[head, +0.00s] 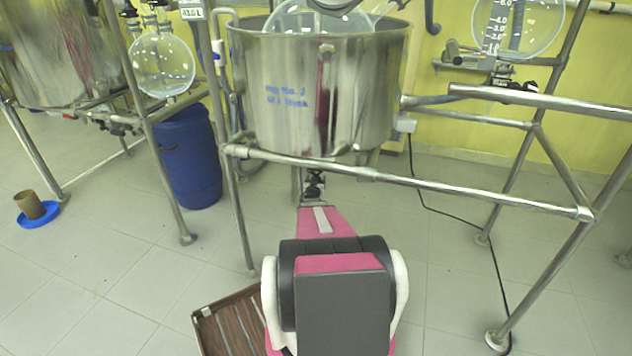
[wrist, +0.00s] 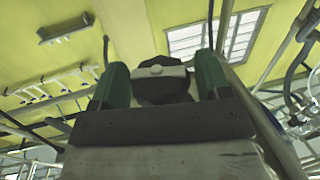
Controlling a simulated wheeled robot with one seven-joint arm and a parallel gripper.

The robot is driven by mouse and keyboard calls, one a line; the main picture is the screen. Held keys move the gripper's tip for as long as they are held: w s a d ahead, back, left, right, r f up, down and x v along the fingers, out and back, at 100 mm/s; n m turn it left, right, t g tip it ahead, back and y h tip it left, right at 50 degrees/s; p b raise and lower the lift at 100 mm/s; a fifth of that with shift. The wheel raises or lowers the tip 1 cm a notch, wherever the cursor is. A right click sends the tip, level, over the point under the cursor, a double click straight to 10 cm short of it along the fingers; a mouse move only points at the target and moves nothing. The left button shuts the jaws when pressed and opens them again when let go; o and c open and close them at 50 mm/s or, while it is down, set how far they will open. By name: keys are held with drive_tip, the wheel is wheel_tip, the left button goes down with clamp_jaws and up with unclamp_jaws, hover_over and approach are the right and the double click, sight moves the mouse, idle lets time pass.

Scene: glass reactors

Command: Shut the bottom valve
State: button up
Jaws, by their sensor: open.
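The steel vessel (head: 325,95) hangs in a pipe frame in the head view. A small dark fitting (head: 314,185) under its middle appears to be the bottom valve; its details are too small to read. My pink and black arm reaches up toward it from below and hides part of that area. In the wrist view my gripper (wrist: 163,78) is open, with a green finger on each side. A dark rounded part with a pale bar (wrist: 160,71), apparently the valve and its handle, shows between the fingers. I cannot tell whether either finger touches it.
A horizontal frame pipe (head: 450,190) crosses in front of the vessel's underside. A blue drum (head: 188,158) stands to the left. A brown slatted tray (head: 232,322) is beside my arm. Open tiled floor lies at left.

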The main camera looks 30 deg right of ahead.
drive_tip(key=m+g+h, duration=0.2)
drive_tip(key=m+g, duration=0.1)
drive_tip(key=g, duration=0.1)
drive_tip(key=m+g+h, duration=0.3)
drive_tip(key=shift+w+f+g+h, duration=0.1)
drive_tip(key=shift+w+g+h, duration=0.1)
drive_tip(key=shift+g+h, duration=0.15)
drive_tip(key=shift+m+g+h, duration=0.25)
drive_tip(key=shift+m+g, duration=0.65)
drive_tip(key=shift+g, duration=0.25)
drive_tip(key=shift+s+g, duration=0.2)
drive_tip(key=shift+g, duration=0.2)
drive_tip(key=c, duration=0.7)
drive_tip(key=shift+s+t, duration=0.15)
drive_tip(key=shift+t, duration=0.45)
drive_tip(key=n+t+y, duration=0.1)
drive_tip(key=n+t, duration=0.1)
drive_tip(key=t, duration=0.1)
drive_tip(key=shift+n, duration=0.3)
drive_tip(key=shift+n+t+y, duration=2.7)
drive_tip(key=shift+t+y, duration=0.1)
drive_tip(key=shift+t, duration=0.6)
